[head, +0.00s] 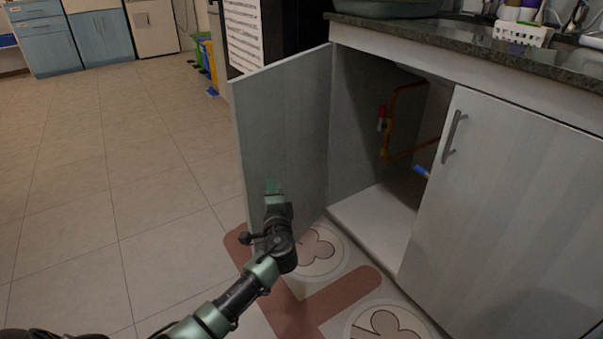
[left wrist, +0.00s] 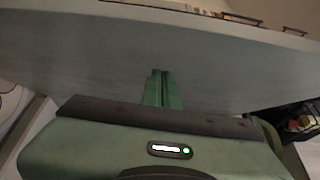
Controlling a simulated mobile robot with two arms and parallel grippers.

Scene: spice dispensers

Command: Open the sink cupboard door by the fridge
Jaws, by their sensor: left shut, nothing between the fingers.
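The left cupboard door (head: 283,130) under the sink stands wide open, swung out to the left, with its inner face towards me. The inside of the cupboard (head: 375,195) shows, with pipes in it. My left gripper (head: 272,187) is shut and empty, at the inner face of the open door in its lower middle. In the left wrist view the shut fingers (left wrist: 162,88) point at the door panel (left wrist: 215,65); whether they touch it I cannot tell. My right gripper is not in view.
The right cupboard door (head: 510,200) is shut and has a metal handle (head: 453,137). A dark counter (head: 480,45) runs above. A patterned mat (head: 325,315) lies on the floor below. Tiled floor to the left is clear. Coloured bins (head: 207,65) stand far back.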

